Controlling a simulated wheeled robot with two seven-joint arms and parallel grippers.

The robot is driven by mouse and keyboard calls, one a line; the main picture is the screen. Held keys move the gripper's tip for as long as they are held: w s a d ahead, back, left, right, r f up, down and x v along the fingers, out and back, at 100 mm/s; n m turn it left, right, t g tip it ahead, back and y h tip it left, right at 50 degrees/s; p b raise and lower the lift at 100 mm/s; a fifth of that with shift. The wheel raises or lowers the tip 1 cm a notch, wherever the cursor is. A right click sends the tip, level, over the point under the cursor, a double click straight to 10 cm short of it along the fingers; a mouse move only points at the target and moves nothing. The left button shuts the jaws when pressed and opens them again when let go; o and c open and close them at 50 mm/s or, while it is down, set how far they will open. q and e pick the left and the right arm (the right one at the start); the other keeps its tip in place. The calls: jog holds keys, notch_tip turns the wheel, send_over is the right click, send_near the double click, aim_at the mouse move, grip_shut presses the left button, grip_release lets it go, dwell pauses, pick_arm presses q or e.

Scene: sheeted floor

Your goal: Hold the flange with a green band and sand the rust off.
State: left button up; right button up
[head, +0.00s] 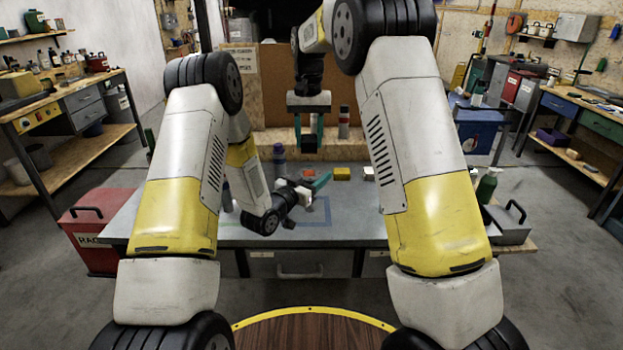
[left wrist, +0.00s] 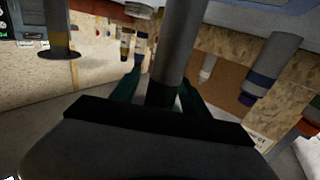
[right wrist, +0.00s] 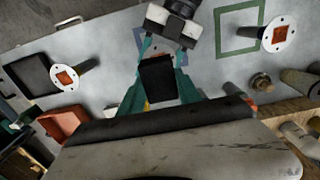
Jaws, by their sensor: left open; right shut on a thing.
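My left gripper (head: 322,181) is low over the bench, its teal fingers apart. In the left wrist view a grey stem (left wrist: 176,45) passes between those fingers (left wrist: 160,88); its lower end is dark, and I cannot make out a green band. My right gripper (head: 309,135) is above and behind, pointing down, shut on a dark block (right wrist: 157,80). In the right wrist view one flange with a rusty orange patch (right wrist: 66,77) stands at left, another (right wrist: 280,33) at right.
The grey bench (head: 340,232) has a blue taped outline (head: 318,212) and a green one (right wrist: 240,28). A red tray (right wrist: 66,126) and a dark tray (right wrist: 30,75) lie at left in the right wrist view. A green bottle (head: 487,186) stands at the bench's right end.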

pick_arm(q)
jog(key=shift+c, duration=0.2)
grip_shut()
dwell(0.4)
